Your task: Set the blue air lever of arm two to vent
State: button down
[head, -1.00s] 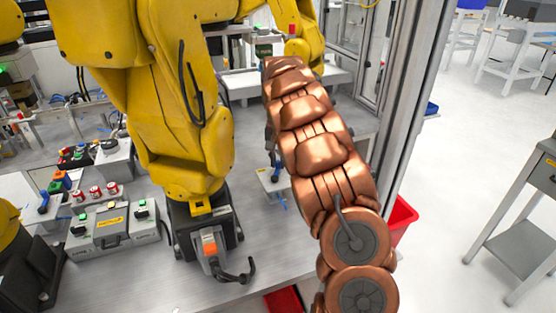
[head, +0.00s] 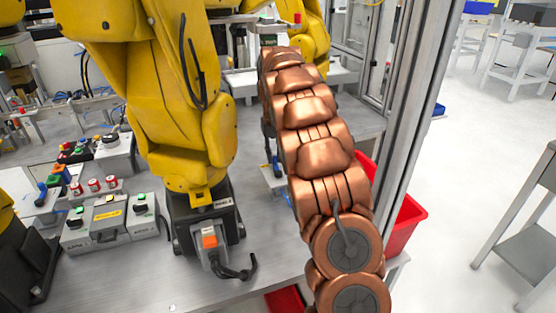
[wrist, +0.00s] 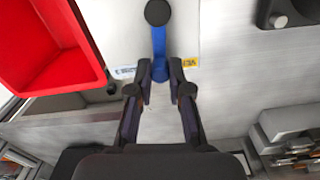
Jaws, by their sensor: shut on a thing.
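The blue air lever (wrist: 159,45) shows in the wrist view on a white plate (wrist: 195,30), with a dark round cap at its upper end. Its free end lies between the two fingertips of my gripper (wrist: 160,90), which is shut on it. The lever points almost straight down the picture. A yellow label (wrist: 188,63), partly hidden by a finger, is just right of its end; its visible letters look like the start of "VENT". A blue-and-white label (wrist: 123,71) is to the left. In the head view my copper arm hides most of the lever; a bit of blue (head: 277,166) shows beside it.
A red bin (wrist: 50,45) is close on the left in the wrist view; it stands right of my arm in the head view (head: 405,225). A yellow robot arm (head: 185,120) stands left of mine. A metal frame post (head: 415,110) rises on the right.

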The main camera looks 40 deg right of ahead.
jog(key=shift+w+a+n+b, duration=0.1)
jog(key=shift+a+n+b, duration=0.3)
jog(key=shift+n, duration=0.4)
jog(key=c, duration=1.1)
grip_release()
jog(key=shift+r, duration=0.1)
jog(key=shift+r, duration=3.65)
jog(key=shift+d, duration=0.1)
